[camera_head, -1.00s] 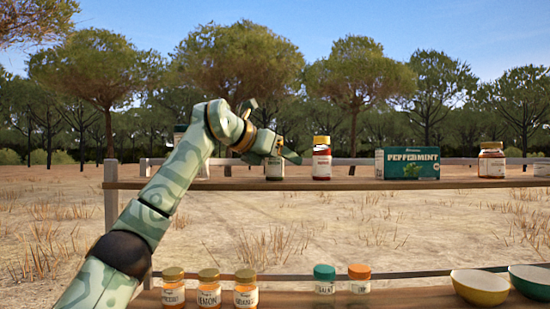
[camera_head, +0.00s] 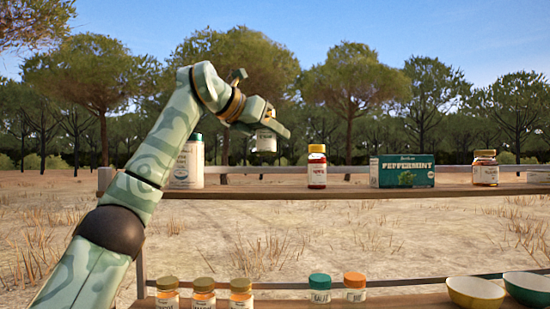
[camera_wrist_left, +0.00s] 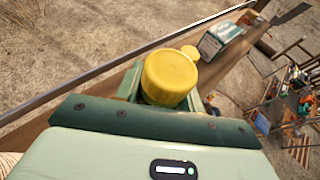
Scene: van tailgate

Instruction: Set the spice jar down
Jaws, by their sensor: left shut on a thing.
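The spice jar (camera_head: 266,141) has a pale label in the head view. Its yellow lid (camera_wrist_left: 169,78) fills the space between the fingers in the left wrist view. My left gripper (camera_head: 268,124) is shut on the jar and holds it upright, above the upper shelf (camera_head: 255,191) and apart from it. The fingers cover the jar's upper part in the head view. My right gripper is not in view.
On the upper shelf stand a white container with a green lid (camera_head: 190,165) at left, a red jar with a yellow lid (camera_head: 317,168), a peppermint box (camera_head: 402,171) and an amber jar (camera_head: 485,168). Shelf space between container and red jar is free. Jars (camera_head: 204,296) and bowls (camera_head: 475,291) stand below.

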